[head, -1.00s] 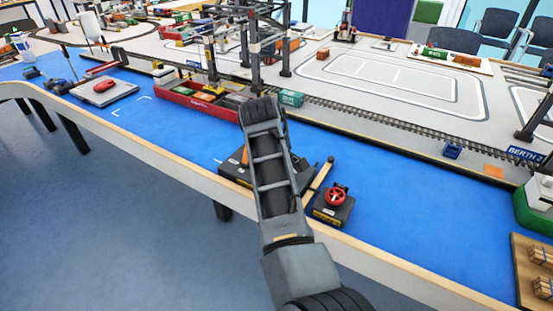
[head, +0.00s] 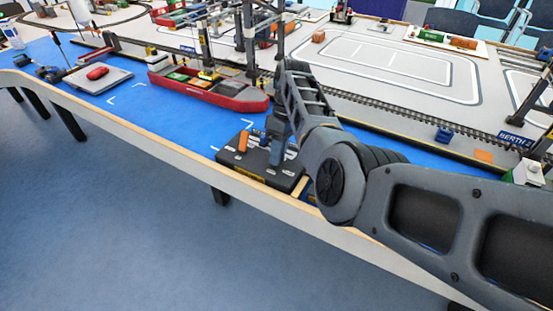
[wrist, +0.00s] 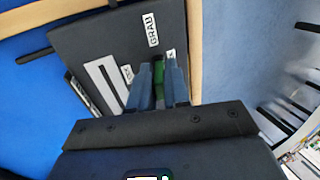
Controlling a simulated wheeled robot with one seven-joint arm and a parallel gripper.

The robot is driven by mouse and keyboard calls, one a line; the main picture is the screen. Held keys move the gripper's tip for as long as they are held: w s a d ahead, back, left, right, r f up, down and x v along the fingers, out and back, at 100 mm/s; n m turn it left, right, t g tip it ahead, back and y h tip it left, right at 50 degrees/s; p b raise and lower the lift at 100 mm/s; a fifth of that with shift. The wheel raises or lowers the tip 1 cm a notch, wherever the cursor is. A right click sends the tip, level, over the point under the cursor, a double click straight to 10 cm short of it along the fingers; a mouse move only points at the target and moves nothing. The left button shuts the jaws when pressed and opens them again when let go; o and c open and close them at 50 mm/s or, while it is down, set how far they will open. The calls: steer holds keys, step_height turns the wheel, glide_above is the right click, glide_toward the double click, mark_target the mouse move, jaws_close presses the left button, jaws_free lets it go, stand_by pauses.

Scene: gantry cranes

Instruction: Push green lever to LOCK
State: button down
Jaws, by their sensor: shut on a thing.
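A black control panel (head: 228,165) with white labels sits at the front edge of the blue table top. An orange lever (head: 243,141) stands on its left part. The green lever (wrist: 158,74) shows in the wrist view as a small green strip between my fingers; the fingers hide most of it. My gripper (wrist: 160,72) is shut on the green lever. In the head view my gripper (head: 277,150) points down onto the panel's right part. The panel in the wrist view (wrist: 85,45) has a "GRAB" label (wrist: 151,30) and a pale slot; other labels are partly covered.
A red ship (head: 215,93) with containers lies behind the panel, below a dark gantry crane. A grey board with a red object (head: 97,73) is at the left. My arm covers the table to the right of the panel. Blue table surface left of the panel is clear.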

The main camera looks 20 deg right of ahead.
steer(key=shift+w+d+f+g+y+b, duration=0.2)
steer(key=shift+g+y+b, duration=0.2)
steer(key=shift+y+b, duration=0.5)
steer(key=shift+r+b, duration=0.15)
steer(key=shift+b, duration=0.15)
steer(key=c, duration=1.2)
jaws_free()
steer(key=shift+b+v, duration=0.45)
steer(key=shift+v, duration=3.4)
steer(key=shift+w+a, duration=0.1)
